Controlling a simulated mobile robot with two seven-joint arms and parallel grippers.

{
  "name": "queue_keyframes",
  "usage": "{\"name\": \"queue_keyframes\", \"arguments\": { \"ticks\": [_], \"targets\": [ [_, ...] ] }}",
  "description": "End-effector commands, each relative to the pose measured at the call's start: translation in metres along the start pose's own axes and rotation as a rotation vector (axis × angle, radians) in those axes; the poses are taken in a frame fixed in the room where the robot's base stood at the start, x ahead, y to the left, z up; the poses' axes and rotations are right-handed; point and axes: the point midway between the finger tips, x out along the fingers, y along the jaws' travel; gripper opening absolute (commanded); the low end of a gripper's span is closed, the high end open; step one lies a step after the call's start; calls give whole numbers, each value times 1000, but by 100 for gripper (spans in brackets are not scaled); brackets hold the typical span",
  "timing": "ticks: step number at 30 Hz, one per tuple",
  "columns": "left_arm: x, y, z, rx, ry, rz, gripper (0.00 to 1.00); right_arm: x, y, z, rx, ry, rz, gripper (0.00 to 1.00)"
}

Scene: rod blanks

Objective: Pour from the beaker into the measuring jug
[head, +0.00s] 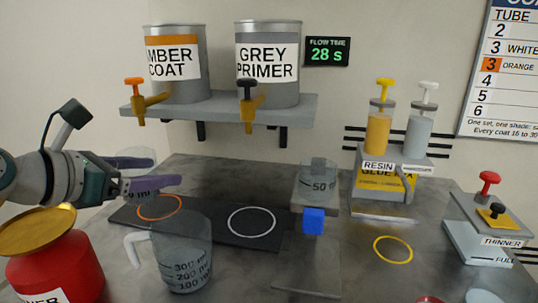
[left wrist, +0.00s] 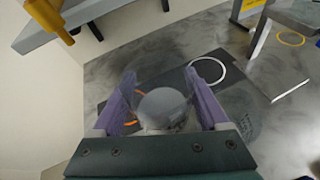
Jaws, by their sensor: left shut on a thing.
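My left gripper (head: 163,171) is shut on a clear beaker (head: 136,154), held at the left over the dark mat. Its purple fingers hide part of the beaker in the head view. In the left wrist view the beaker stands between the fingers, with a grey round surface (left wrist: 163,105) inside; I cannot tell whether this is liquid or the bottom. The measuring jug (head: 182,255), clear with a handle on its left and dark marks, stands upright in front of the mat, right of and nearer than the gripper. My right gripper is not in view.
The dark mat (head: 205,228) bears an orange ring (head: 160,207) and a white ring (head: 251,222). A red can (head: 60,262) stands front left. Right of the mat, a clear vessel marked 50 (head: 318,175) stands on a raised stand behind a blue cube (head: 313,220). Paint tanks sit on a shelf (head: 220,112).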

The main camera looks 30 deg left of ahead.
Motion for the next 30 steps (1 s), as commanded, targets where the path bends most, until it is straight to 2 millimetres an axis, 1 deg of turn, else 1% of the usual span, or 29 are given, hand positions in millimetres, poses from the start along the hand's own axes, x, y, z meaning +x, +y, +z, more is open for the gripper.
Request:
{"name": "queue_keyframes", "arguments": {
  "ticks": [1,6,12,30],
  "targets": [
    [1,-2,-2,47,-3,19,20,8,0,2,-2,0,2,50],
    [0,-6,2,215,-4,90,20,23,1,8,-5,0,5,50],
    [-2,-10,5,360,-3,150,20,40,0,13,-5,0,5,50],
    [-2,-17,6,651,-2,273,20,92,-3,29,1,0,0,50]
  ]
}}
